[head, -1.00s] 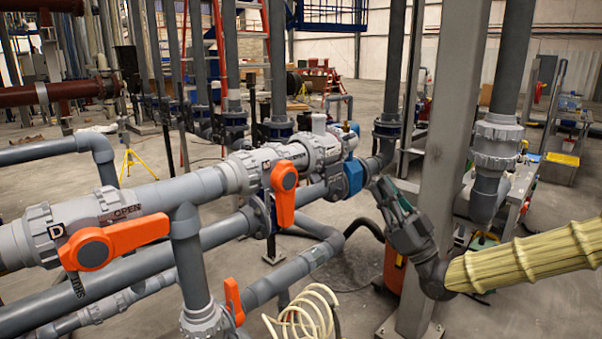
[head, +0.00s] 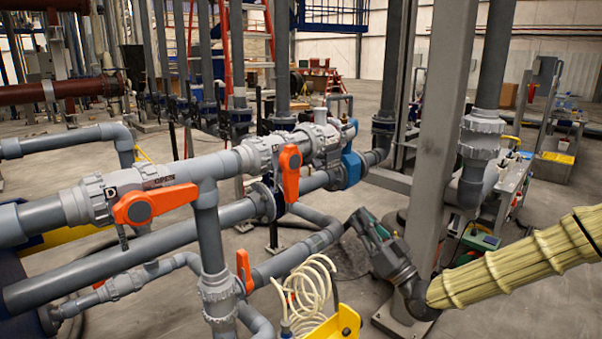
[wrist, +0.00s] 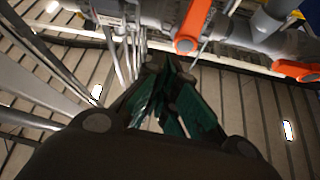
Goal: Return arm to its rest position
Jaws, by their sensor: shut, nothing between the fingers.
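My gripper (head: 362,222) is at the right of centre in the head view, at the end of my arm in its yellow ribbed sleeve. It is shut and empty, tilted up and to the left, in front of the grey post and apart from the pipes as far as I can tell. In the wrist view its dark green fingers (wrist: 172,75) come together near the middle. The valve with the orange handle marked D (head: 140,205) is at the left. Another orange valve handle (head: 290,172) stands upright on the same pipe; orange handles also show at the wrist view's top right (wrist: 192,28).
A grey steel post (head: 440,130) rises close behind my gripper. A lower orange handle (head: 244,270) and a coiled cream hose (head: 308,290) are below the pipes. A yellow container (head: 338,325) is at the bottom edge. Open floor lies between the pipes and the post.

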